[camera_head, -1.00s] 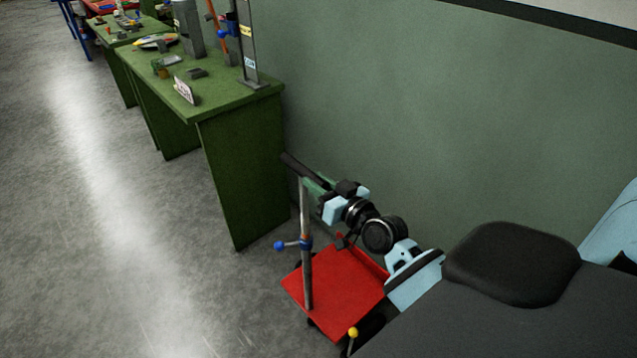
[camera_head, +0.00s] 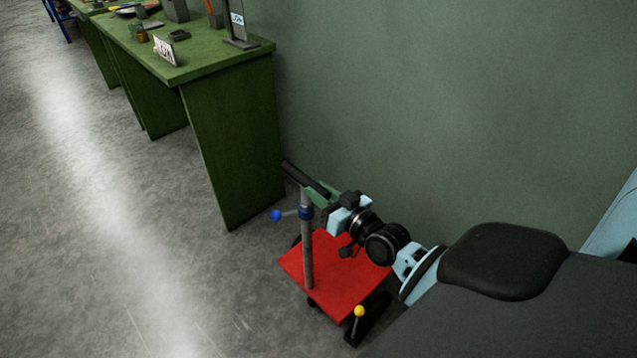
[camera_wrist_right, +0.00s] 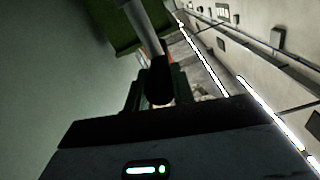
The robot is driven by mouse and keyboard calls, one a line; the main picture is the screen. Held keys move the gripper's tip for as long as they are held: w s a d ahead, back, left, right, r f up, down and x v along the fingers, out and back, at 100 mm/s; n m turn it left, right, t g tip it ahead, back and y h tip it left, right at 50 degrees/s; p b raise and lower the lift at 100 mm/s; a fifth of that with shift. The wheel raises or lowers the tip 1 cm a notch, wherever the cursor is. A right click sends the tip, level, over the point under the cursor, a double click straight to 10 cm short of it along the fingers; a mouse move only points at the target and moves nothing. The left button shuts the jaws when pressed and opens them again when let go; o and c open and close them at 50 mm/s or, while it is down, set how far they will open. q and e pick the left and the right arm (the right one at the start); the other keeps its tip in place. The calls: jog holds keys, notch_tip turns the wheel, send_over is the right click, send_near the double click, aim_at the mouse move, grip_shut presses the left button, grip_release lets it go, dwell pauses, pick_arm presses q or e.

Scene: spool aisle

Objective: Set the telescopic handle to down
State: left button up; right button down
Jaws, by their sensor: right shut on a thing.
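The telescopic handle is a grey pole (camera_head: 308,262) standing on a red cart deck (camera_head: 340,290), with a black crossbar grip (camera_head: 303,178) on top. A blue clamp collar (camera_head: 306,213) with a blue-knobbed lever (camera_head: 277,215) sits just below the grip. Only a short stretch of upper shaft shows between them. My right gripper (camera_head: 318,190) is shut on the black grip. In the right wrist view the grip (camera_wrist_right: 160,82) lies between the fingers, with the grey shaft beyond it. My left gripper is not in view.
A green workbench (camera_head: 235,130) with small items stands behind and left of the cart. A green wall (camera_head: 430,100) rises on the right. A yellow-knobbed lever (camera_head: 358,312) is at the cart's front. Grey floor (camera_head: 110,240) on the left is clear.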

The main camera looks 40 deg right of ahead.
jog(key=shift+f, duration=0.5)
jog(key=shift+s, duration=0.1)
jog(key=c, duration=1.2)
grip_release()
jog(key=shift+f, duration=0.1)
jog(key=shift+s, duration=0.4)
jog(key=shift+s+d, duration=0.15)
jog(key=shift+s, duration=1.6)
jog(key=shift+s+d, duration=0.15)
jog(key=shift+s, duration=1.55)
